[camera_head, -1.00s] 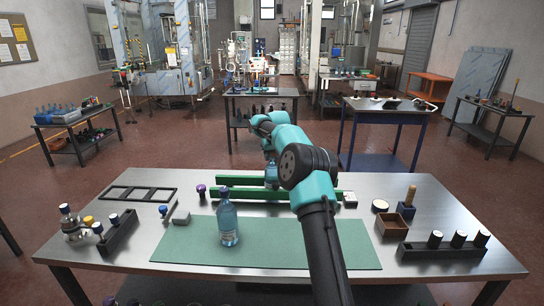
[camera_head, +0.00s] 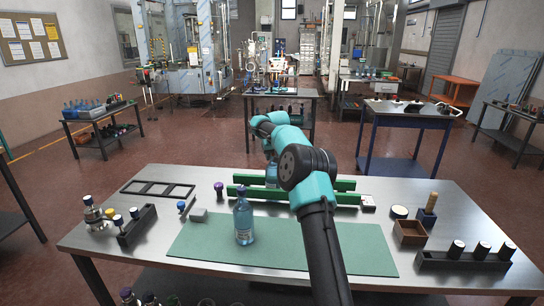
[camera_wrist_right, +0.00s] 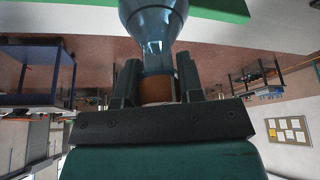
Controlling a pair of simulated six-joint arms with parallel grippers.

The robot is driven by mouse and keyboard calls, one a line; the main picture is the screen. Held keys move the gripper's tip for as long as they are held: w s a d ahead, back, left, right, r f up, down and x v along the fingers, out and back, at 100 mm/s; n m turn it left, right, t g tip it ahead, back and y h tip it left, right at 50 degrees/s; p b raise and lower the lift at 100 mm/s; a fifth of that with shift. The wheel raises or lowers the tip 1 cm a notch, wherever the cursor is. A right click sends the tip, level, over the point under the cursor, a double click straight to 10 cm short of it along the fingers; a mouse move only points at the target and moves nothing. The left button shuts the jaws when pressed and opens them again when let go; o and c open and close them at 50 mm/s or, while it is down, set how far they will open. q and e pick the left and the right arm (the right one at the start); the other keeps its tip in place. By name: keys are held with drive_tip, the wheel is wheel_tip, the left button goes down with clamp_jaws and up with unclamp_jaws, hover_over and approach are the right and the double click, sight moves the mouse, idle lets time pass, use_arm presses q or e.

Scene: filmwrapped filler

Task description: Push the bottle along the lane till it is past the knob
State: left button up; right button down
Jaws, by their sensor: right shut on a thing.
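A pale blue bottle (camera_head: 271,175) stands in the lane between two green rails (camera_head: 338,198). It is partly hidden behind my right arm. The purple knob (camera_head: 218,187) stands by the lane's left end, and the bottle is to its right. My right gripper is mostly hidden by its own arm in the head view. In the right wrist view its fingers (camera_wrist_right: 158,85) are shut around the brown cap end of the bottle (camera_wrist_right: 153,22). My left gripper is not in view.
A second blue bottle (camera_head: 243,222) stands on the green mat (camera_head: 195,243) in front of the lane. A grey block (camera_head: 198,215) lies left of it. A brown open box (camera_head: 410,232) and a black rack (camera_head: 463,261) are at the right.

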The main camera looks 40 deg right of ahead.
drive_tip(key=c, duration=0.7)
unclamp_jaws()
drive_tip(key=v, duration=1.7)
drive_tip(key=shift+s+r, duration=0.1)
drive_tip(key=shift+r, duration=0.1)
drive_tip(key=shift+a, duration=0.1)
